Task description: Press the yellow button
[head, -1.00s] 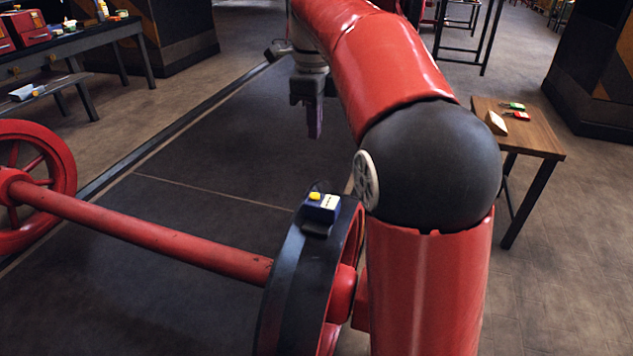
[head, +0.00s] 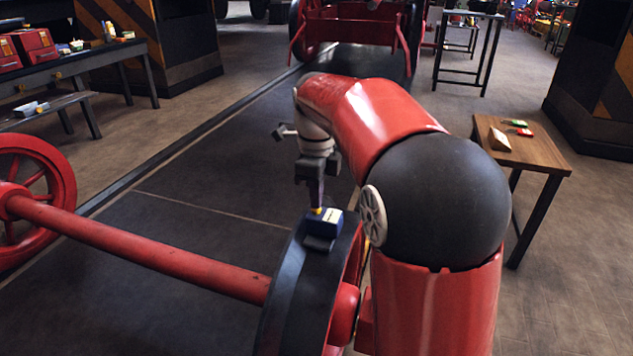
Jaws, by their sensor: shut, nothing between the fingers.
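The yellow button (head: 317,211) sits on the left part of a small dark blue box (head: 325,224) with a white label. The box rests on top of the black rim of a wheel (head: 296,270). My gripper (head: 317,204) is shut and empty, pointing down, with its fingertips right at the button. The fingertips hide part of the button. They look to be touching it, but I cannot tell whether it is pushed in.
A red axle (head: 150,250) runs left to a red spoked wheel (head: 35,185). A wooden table (head: 540,153) with small items stands at the right. A workbench (head: 85,62) with red toolboxes stands at the upper left. The dark floor strip beyond the wheel is clear.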

